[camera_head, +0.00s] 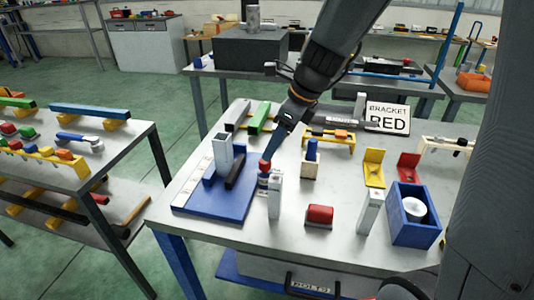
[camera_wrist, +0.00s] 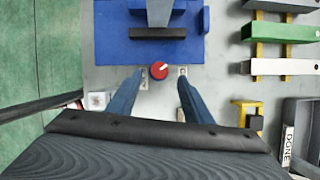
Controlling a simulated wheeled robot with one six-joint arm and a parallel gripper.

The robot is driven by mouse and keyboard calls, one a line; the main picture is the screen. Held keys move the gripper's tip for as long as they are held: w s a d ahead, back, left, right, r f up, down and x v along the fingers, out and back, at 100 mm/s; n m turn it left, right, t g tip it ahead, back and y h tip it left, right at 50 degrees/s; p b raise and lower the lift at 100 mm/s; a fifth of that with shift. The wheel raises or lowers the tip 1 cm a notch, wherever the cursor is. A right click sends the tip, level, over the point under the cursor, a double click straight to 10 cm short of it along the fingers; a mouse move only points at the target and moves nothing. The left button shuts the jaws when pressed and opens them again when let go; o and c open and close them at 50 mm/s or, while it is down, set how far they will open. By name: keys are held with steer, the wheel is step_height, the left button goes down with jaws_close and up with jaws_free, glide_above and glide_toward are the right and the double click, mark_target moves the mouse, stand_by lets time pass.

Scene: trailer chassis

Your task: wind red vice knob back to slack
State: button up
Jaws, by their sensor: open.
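The red vice knob (camera_wrist: 159,70) has a white line on its face, pointing up and to the right in the wrist view. It sits at the edge of the blue vice base (camera_wrist: 105,48); in the head view the knob (camera_head: 264,166) is at the base's right side. A grey block (camera_head: 222,150) and a dark bar (camera_head: 235,170) stand on the base. My gripper (camera_wrist: 161,76) is open, with one blue finger on each side of the knob and a visible gap on both sides. In the head view my gripper (camera_head: 270,155) hides part of the knob area.
A pale upright post (camera_head: 275,197) stands close in front of the knob. A red block (camera_head: 319,215), a blue box (camera_head: 405,228) and yellow and red brackets lie to the right. Green and grey bars (camera_head: 258,118) lie behind the vice. A "BRACKET RED" sign (camera_head: 388,117) stands at the back.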

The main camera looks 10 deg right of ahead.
mark_target(265, 166)
steer(key=shift+x, duration=2.7)
steer(key=c, duration=1.1)
steer(key=shift+o, duration=0.2)
